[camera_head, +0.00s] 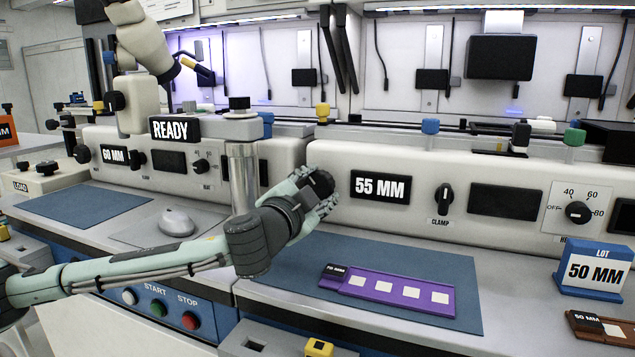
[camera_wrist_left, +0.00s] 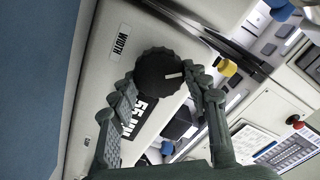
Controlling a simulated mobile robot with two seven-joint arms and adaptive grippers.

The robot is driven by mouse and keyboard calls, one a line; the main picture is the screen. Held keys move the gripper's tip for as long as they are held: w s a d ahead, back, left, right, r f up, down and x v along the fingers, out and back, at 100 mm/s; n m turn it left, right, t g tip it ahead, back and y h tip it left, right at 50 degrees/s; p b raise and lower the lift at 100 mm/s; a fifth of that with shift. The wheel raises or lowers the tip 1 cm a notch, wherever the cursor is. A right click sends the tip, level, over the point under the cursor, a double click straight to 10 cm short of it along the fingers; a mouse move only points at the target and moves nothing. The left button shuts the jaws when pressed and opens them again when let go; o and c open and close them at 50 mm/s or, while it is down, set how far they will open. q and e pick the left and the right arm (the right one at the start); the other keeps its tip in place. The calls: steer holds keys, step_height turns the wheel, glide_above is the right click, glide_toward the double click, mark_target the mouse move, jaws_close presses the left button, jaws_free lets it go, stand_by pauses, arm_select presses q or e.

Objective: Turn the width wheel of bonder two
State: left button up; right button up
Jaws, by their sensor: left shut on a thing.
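The width wheel of the bonder (camera_head: 390,160) is a black ridged knob (camera_head: 322,183) on the front panel, left of a display (camera_head: 380,187) reading 55 MM. My left gripper (camera_head: 312,190) is shut on this wheel, its fingers at the rim. In the left wrist view the wheel (camera_wrist_left: 158,72) sits between the two fingers, with a white mark on its face pointing right. A WIDTH label (camera_wrist_left: 122,40) is beside it. A lot sign (camera_head: 595,270) reads 50 MM. My right gripper is not in view.
A purple strip carrier (camera_head: 388,291) lies on the blue mat (camera_head: 440,262) below the wheel. A clamp knob (camera_head: 444,198) is right of the display. The neighbouring bonder (camera_head: 130,180) shows 60 MM and READY. Start (camera_head: 157,307) and stop (camera_head: 191,320) buttons sit under my left forearm.

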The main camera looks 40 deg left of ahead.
arm_select(q)
steer(key=m, duration=0.1)
steer(key=m+p, duration=0.1)
steer(key=m, duration=0.1)
steer(key=shift+r+m, duration=0.2)
steer(key=shift+m, duration=0.1)
steer(key=m+p, duration=0.3)
steer(key=m, duration=0.2)
steer(key=shift+f, duration=0.1)
steer(key=m, duration=0.2)
steer(key=shift+f+m+p, duration=0.1)
steer(key=shift+m+p, duration=0.25)
steer(key=shift+m, duration=0.05)
steer(key=shift+f+m, duration=0.1)
steer(key=shift+m, duration=1.1)
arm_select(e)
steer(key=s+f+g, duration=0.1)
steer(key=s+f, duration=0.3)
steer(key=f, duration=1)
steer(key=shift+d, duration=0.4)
arm_select(q)
steer(key=o, duration=1.2)
steer(key=shift+w+f, duration=0.1)
steer(key=shift+c, duration=0.2)
